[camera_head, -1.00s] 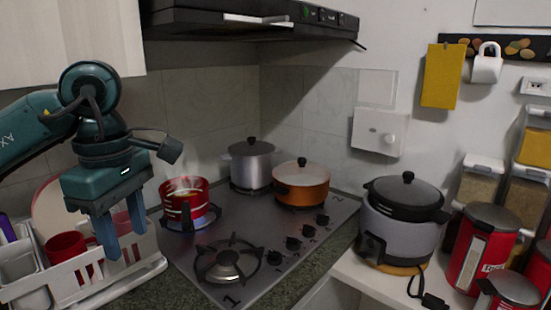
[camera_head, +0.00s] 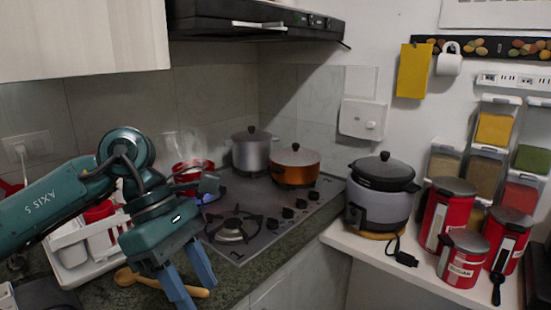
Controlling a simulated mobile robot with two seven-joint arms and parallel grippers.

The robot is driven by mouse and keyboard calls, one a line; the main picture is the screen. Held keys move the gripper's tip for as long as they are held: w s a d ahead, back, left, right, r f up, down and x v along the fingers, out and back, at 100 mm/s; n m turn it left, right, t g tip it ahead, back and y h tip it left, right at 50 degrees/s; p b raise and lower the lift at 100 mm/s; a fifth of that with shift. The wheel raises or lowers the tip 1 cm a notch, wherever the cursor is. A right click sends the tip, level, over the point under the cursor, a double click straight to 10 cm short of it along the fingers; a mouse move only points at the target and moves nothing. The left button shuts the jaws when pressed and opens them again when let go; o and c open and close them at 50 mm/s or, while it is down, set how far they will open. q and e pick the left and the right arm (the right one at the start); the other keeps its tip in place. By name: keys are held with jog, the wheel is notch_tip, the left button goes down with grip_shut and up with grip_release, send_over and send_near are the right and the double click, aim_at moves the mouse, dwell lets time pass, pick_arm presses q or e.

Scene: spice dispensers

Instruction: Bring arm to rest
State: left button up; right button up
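My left arm comes in from the left. My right gripper is not in view.
A white dish rack (camera_head: 72,252) stands left of the hob (camera_head: 262,218). The hob carries a steaming red pot (camera_head: 188,170), a silver pot (camera_head: 250,155) and an orange pot (camera_head: 295,170). A rice cooker (camera_head: 380,205), red canisters (camera_head: 445,215) and spice dispensers (camera_head: 483,170) stand right.

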pick_arm(q)
jog(key=s+d+r+n+g+h, duration=0.1)
jog(key=s+d+n+g+h, duration=0.4)
jog(key=d+h, duration=0.6)
jog(key=w+a+f+n+t+h+p, duration=0.15)
jog(key=w+n+t, duration=0.25)
jog(key=n+t, duration=0.75)
jog(key=w+a+f+n+t+h, duration=0.1)
jog(key=w+f+n+t+h, duration=0.2)
jog(key=n+t, duration=0.9)
jog(key=w+a+f+n+t+y, duration=0.2)
jog(key=a+f+n+y, duration=0.2)
jog(key=f+n+y, duration=0.75)
jog(key=s+a+f+n+g+y, duration=0.2)
jog(key=s+a+f+n+g, duration=0.1)
jog(key=s+f+n, duration=0.3)
jog(key=s+a+f+n+g+y+p, duration=0.1)
jog(key=s+a+f+n+g+y, duration=0.2)
jog(key=s+f+n, duration=0.4)
notch_tip(320, 180, down, 4)
jog(key=shift+s+a+f+g, duration=0.2)
jog(key=shift+a+g, duration=0.35)
jog(key=shift+a, duration=0.35)
jog(key=shift+c, duration=0.2)
